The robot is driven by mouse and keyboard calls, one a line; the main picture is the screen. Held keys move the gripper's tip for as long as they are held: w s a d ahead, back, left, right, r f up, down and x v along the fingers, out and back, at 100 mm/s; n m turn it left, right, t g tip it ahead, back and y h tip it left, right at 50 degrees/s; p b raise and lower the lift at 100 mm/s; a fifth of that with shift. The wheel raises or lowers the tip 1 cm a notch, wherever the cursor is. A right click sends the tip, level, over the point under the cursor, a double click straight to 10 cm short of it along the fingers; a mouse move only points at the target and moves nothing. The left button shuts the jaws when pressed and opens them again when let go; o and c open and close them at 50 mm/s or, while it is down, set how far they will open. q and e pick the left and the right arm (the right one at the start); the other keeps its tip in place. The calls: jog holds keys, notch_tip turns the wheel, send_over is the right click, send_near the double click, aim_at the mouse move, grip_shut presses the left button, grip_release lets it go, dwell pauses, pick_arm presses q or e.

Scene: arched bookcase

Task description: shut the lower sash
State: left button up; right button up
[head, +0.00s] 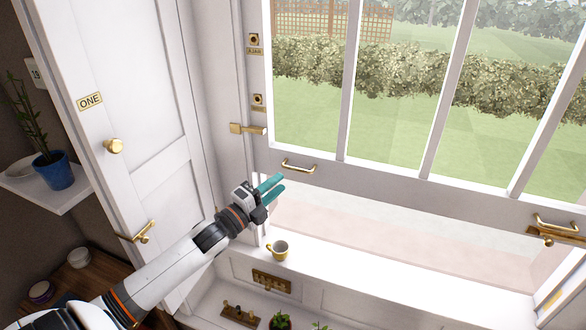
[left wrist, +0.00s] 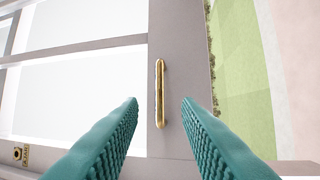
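The lower sash (head: 400,190) is a white-framed window sash. It stands raised, with an open gap between its bottom rail and the sill. A brass pull handle (head: 299,166) sits at the left of its bottom rail, and another brass handle (head: 556,223) at the right. My left gripper (head: 281,184), with teal fingers, is open and empty just left of and below the left handle in the head view. In the left wrist view the same handle (left wrist: 160,92) lies ahead, between the two spread fingers, with no contact visible. My right gripper is not in view.
A brass catch (head: 248,128) projects from the left jamb. A white door (head: 130,90) and a shelf with a blue pot (head: 53,171) are at the left.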

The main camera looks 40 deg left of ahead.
pick_arm(q)
jog(key=p+x, duration=0.1)
jog(key=x, duration=0.5)
jog(key=shift+w, duration=0.2)
grip_shut()
jog(key=shift+f, duration=0.1)
